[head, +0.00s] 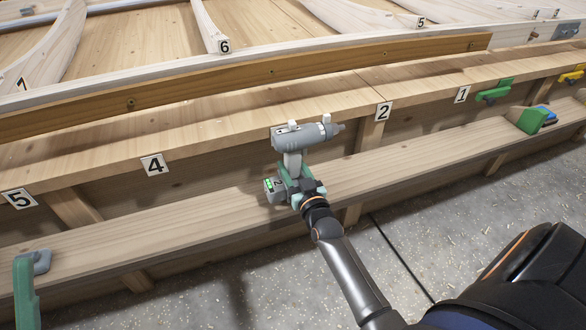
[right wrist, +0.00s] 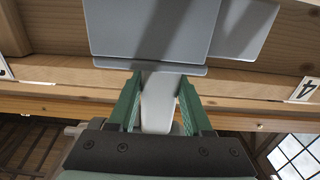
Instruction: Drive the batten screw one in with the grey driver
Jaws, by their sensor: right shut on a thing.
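The grey driver (head: 302,137) is held upright above the lower plank, its nose pointing right in the head view. My right gripper (head: 294,172) is shut on its pale handle; the right wrist view shows the green fingers on either side of the handle (right wrist: 158,105), below the grey body (right wrist: 150,28). The brown batten (head: 270,72) lies along the bench behind the driver. One small dark screw head (head: 130,103) shows on its left part and another (head: 472,46) near its right end. The driver's nose is apart from both. I cannot tell which is screw one. My left gripper is out of view.
White curved ribs (head: 208,25) stand behind the batten. Number tags mark the bench front. The lower plank (head: 140,240) runs along the front, above a littered concrete floor (head: 440,230).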

